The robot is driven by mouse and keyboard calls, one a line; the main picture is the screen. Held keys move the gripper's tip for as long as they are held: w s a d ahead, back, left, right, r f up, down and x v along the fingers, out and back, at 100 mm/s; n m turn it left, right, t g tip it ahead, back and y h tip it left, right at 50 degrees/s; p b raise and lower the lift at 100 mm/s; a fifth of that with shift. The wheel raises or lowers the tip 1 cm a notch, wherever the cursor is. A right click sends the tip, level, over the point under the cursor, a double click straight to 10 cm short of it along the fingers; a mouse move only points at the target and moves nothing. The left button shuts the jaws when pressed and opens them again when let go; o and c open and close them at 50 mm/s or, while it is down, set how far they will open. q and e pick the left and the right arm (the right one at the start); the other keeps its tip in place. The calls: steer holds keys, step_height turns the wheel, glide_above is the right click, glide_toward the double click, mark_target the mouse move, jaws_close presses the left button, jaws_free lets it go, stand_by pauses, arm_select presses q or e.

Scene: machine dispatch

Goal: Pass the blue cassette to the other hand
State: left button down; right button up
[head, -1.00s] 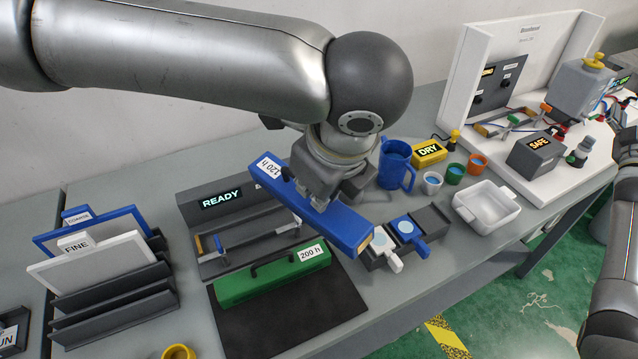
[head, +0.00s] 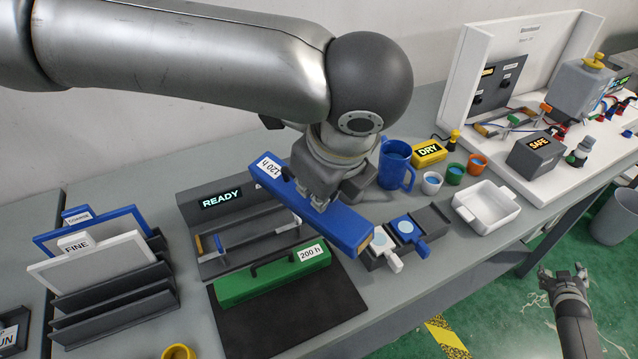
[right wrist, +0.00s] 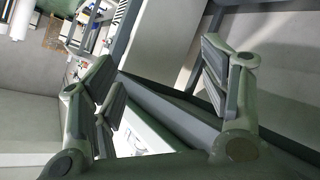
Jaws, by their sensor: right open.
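The blue cassette (head: 345,222) is a long blue bar with a white "120 h" label, held above the bench in the head view. My left gripper (head: 319,200) is shut on it near its middle, coming down from above. The cassette is tilted across the view, its near end pointing to the lower right. My right gripper (head: 563,278) is low at the right, beyond the bench edge and over the green floor, well apart from the cassette. In the right wrist view its fingers (right wrist: 160,100) are spread and empty.
A green "200 h" cassette (head: 270,278) lies in front of the "READY" stand (head: 215,200). The blue and white slides (head: 407,230), a white tray (head: 485,207) and a blue jug (head: 395,165) are right of the cassette. Plates in a rack (head: 115,300) stand at left.

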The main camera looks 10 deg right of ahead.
steer(key=s+a+f+n+g+y, duration=0.1)
steer(key=s+a+f+y, duration=0.1)
steer(key=s+a+f, duration=0.35)
steer(key=s+a+f+g+y, duration=0.1)
steer(key=s+a+f, duration=0.1)
steer(key=a+f, duration=0.65)
steer(key=s+a+f+n+g+y, duration=0.1)
steer(key=s+a+f+y, duration=0.1)
steer(key=s+a+f, duration=0.4)
steer(key=s+a+f+g+y, duration=0.1)
steer(key=s+a+f, duration=0.2)
steer(key=s+a, duration=0.3)
steer(key=s+a+f+n+g+y, duration=0.1)
steer(key=s+a+f, duration=0.3)
steer(key=a, duration=0.9)
steer(key=s+a+f+n+g+y, duration=0.1)
steer(key=s+a+f, duration=0.3)
steer(key=s+a, duration=0.5)
steer(key=shift+a+g+y, duration=0.4)
steer(key=shift+a+g, duration=0.15)
steer(key=shift+g, duration=0.15)
